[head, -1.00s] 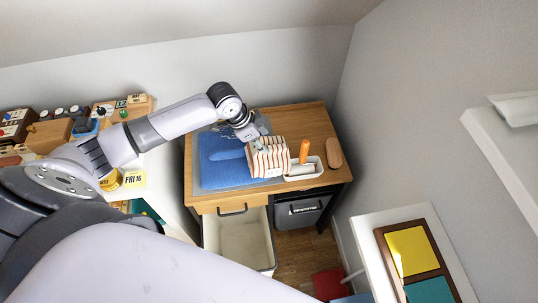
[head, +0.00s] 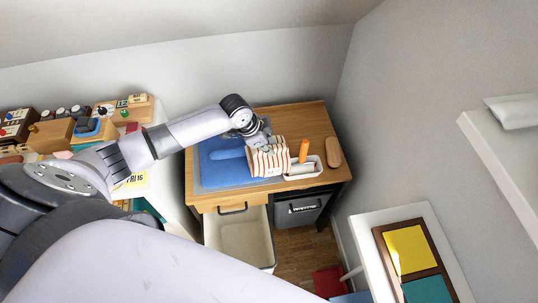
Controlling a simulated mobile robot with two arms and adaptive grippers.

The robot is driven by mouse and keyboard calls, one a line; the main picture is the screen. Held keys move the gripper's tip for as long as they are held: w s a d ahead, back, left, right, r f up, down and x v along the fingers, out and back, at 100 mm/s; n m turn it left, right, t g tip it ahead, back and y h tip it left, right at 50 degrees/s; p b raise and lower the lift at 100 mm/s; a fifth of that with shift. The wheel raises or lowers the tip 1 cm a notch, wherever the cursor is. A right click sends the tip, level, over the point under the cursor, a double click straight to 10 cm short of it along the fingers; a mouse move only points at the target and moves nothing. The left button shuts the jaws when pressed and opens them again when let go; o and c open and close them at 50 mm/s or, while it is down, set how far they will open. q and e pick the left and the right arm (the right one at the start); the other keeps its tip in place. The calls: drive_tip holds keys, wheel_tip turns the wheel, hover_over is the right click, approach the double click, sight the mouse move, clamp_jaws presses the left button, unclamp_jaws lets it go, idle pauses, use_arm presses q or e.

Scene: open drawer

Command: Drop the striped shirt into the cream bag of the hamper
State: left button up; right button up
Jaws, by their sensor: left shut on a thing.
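The striped shirt (head: 268,162), white with red-orange stripes, is folded into a block above the wooden table top, at the right end of the blue cloth. My left gripper (head: 262,144) is shut on its top edge; the fingertips are partly hidden. I cannot tell whether the shirt touches the table. The cream bag (head: 241,240) hangs open below the table's front edge, left of a grey bag (head: 301,208). Its inside looks empty. My right gripper is not in view.
A blue folded cloth (head: 222,165) lies on a grey mat beside the shirt. A white tray (head: 313,169) with an orange-handled tool (head: 304,150) stands just right of the shirt, near a brown oval block (head: 333,151). A cluttered white desk is at left.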

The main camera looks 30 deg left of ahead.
use_arm(q)
clamp_jaws()
drive_tip(key=shift+r, duration=0.1)
idle(0.5)
wheel_tip(320, 180, up, 20)
drive_tip(key=b, duration=0.2)
drive_tip(key=s+d+r+n+y, duration=0.3)
drive_tip(key=s+d+n, duration=0.3)
drive_tip(key=n, duration=0.4)
drive_tip(key=shift+s+d+r+t+y, duration=0.2)
drive_tip(key=shift+s+r+t+y, duration=0.1)
drive_tip(key=shift+s+r+y, duration=0.25)
drive_tip(key=shift+f, duration=0.1)
